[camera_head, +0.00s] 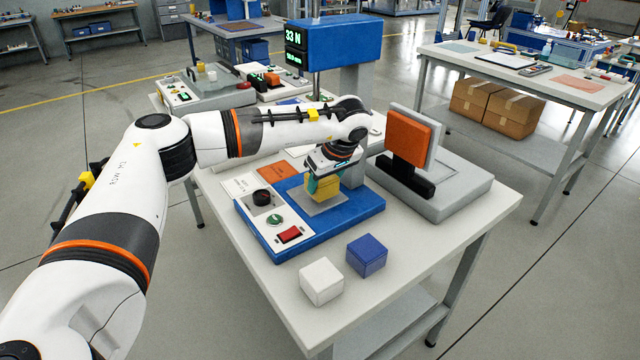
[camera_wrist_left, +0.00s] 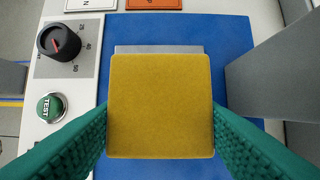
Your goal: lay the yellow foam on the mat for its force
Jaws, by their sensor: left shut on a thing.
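My left gripper (camera_head: 324,187) is shut on the yellow foam (camera_wrist_left: 160,105), a square block between its green fingers. In the head view the foam (camera_head: 329,183) is at the metal plate (camera_head: 325,207) of the blue tester, under the blue head. In the wrist view the plate (camera_wrist_left: 158,49) shows as a grey strip past the foam's upper edge. I cannot tell whether foam and plate touch. The tester's screen (camera_head: 294,37) reads 33 N. Flat mats lie beyond the tester base: a white one (camera_head: 240,185) and an orange one (camera_head: 273,173). Their printing is not fully readable. My right gripper is not in view.
A white block (camera_head: 321,281) and a blue block (camera_head: 366,255) stand at the table's near side. The tester base has a dial (camera_wrist_left: 60,42), a green TEST button (camera_wrist_left: 51,106) and a red switch (camera_head: 289,234). A grey fixture with an orange pad (camera_head: 406,136) stands right.

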